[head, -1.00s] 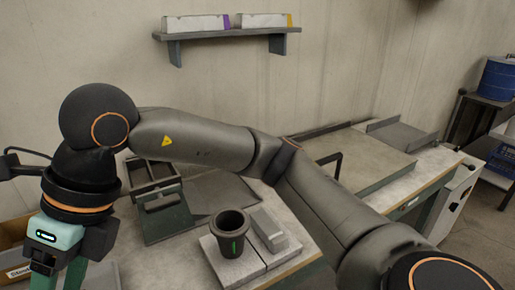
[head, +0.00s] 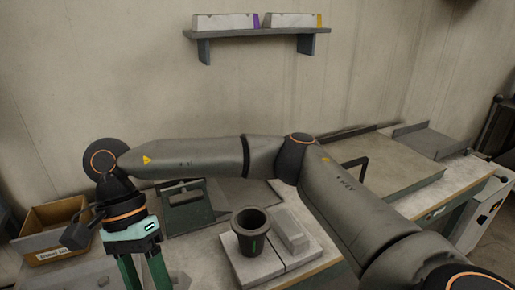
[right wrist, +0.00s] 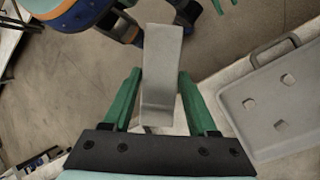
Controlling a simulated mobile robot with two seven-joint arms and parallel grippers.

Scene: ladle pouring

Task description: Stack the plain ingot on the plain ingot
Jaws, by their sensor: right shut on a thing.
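My right gripper (right wrist: 160,78) is shut on a plain grey ingot (right wrist: 162,62), which stands out between its green fingers in the right wrist view. In the head view the right gripper (head: 142,262) is at the lower left, and its fingertips and the held ingot are cut off by the bottom edge. Another plain grey ingot (head: 290,231) lies on the right pale slab on the bench, right of the gripper and apart from it. Green parts at the top edge of the right wrist view may be my left gripper; its jaws cannot be made out.
A dark crucible (head: 251,236) stands on the pale slabs (head: 262,266), just left of the ingot. A cardboard box (head: 62,232) is at the left. A grey tray with a handle (right wrist: 278,98) is right of the gripper. A wall shelf (head: 255,34) holds pale bars with purple and yellow ends.

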